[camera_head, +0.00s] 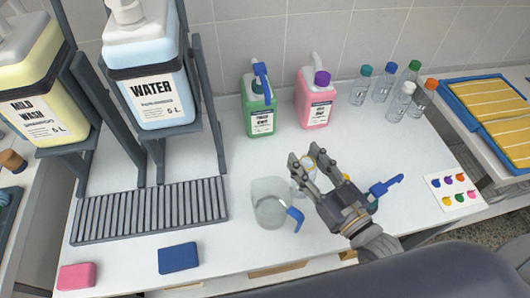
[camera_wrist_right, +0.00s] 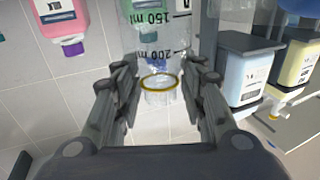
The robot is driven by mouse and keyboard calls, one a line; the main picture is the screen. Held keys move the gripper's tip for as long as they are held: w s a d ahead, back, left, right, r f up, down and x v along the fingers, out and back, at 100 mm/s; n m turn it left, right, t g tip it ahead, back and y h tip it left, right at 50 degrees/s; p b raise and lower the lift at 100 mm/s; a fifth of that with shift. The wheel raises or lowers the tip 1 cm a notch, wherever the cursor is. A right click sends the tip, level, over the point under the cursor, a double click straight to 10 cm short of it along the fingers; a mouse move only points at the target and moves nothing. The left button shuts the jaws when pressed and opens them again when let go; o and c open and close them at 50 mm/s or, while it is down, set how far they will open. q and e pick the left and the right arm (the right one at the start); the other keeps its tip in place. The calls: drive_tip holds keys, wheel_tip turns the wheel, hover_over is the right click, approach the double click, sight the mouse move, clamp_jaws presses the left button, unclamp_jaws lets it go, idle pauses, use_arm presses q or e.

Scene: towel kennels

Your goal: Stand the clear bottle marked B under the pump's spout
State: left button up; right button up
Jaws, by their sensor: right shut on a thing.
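My right gripper (camera_head: 312,163) is above the white counter, just right of a clear measuring jug (camera_head: 268,203). It is shut on a small clear object with a yellow ring, seemingly a clear bottle (camera_head: 299,186), which also shows between the fingers in the wrist view (camera_wrist_right: 159,98). No letter B can be read on it. My left gripper is out of view.
WATER (camera_head: 155,113) and MILD WASH (camera_head: 35,124) tanks stand in dark frames at left, with a slatted grate (camera_head: 150,212) below. A blue block (camera_head: 178,258) and pink block (camera_head: 76,276) lie in front. A colour-dot card (camera_head: 455,190) lies at right.

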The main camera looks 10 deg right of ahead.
drive_tip(key=shift+w+d+r+n+g+y+p, duration=0.2)
drive_tip(key=shift+w+d+n+g+y+p, duration=0.15)
drive_tip(key=shift+w+y, duration=0.2)
drive_tip(key=shift+w, duration=0.2)
drive_tip(key=w+a+f+p, duration=0.1)
drive_tip(key=w+a+f, duration=0.1)
drive_tip(key=w, duration=0.5)
drive_tip(key=w+a+f+p, duration=0.1)
drive_tip(key=w+a+f, duration=0.2)
drive_tip(key=w, duration=0.4)
drive_tip(key=shift+w+a+p, duration=0.15)
drive_tip(key=shift+a+p, duration=0.25)
drive_tip(key=shift+a, duration=0.25)
drive_tip(key=shift+f, duration=0.1)
drive_tip(key=o, duration=1)
